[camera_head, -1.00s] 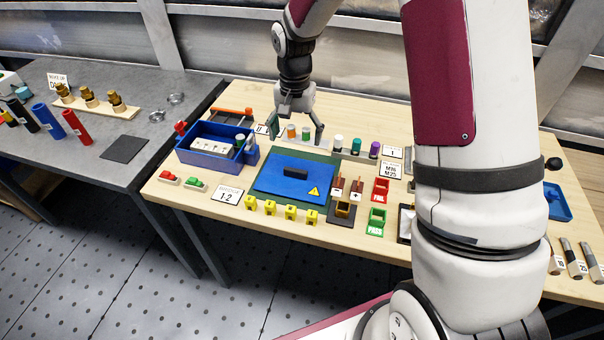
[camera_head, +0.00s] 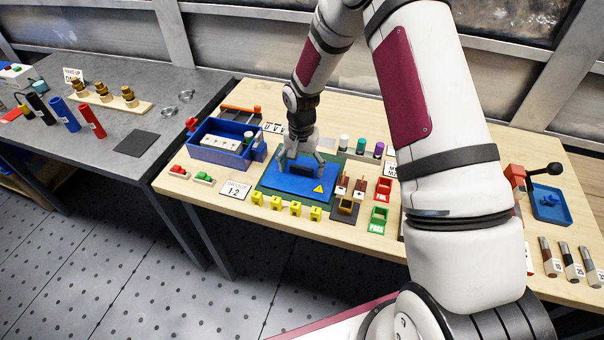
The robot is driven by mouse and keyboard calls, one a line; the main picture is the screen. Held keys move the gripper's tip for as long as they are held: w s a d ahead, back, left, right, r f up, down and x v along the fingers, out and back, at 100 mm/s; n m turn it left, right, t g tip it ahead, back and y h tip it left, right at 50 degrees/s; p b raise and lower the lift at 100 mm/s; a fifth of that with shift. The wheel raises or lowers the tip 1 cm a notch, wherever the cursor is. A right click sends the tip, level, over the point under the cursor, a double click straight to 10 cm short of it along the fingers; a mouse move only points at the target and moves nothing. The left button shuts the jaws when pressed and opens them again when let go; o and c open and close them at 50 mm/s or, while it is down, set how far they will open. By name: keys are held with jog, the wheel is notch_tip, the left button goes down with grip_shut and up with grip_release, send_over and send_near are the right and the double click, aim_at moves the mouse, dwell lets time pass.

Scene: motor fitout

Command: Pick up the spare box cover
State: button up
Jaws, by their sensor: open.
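A flat blue cover (camera_head: 290,187) with a dark raised handle (camera_head: 301,171) and a yellow warning triangle lies on a dark green mat (camera_head: 268,198) on the wooden table. It is the only cover-like plate I see; no label tells whether it is the spare one. My gripper (camera_head: 299,166) points down over the cover with its fingers apart, around or just above the handle. I cannot tell whether the fingers touch it. Part of the cover's far side is hidden behind my gripper.
A blue bin (camera_head: 219,153) stands left of the mat. Several yellow blocks (camera_head: 276,203) line its front edge. Brown terminal pieces (camera_head: 350,190), a red tray (camera_head: 383,189) and a green tray (camera_head: 379,219) stand to its right. Coloured cylinders (camera_head: 361,146) stand behind.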

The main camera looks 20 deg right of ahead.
jog(key=shift+f, duration=0.25)
jog(key=c, duration=1.6)
jog(key=shift+r, duration=0.1)
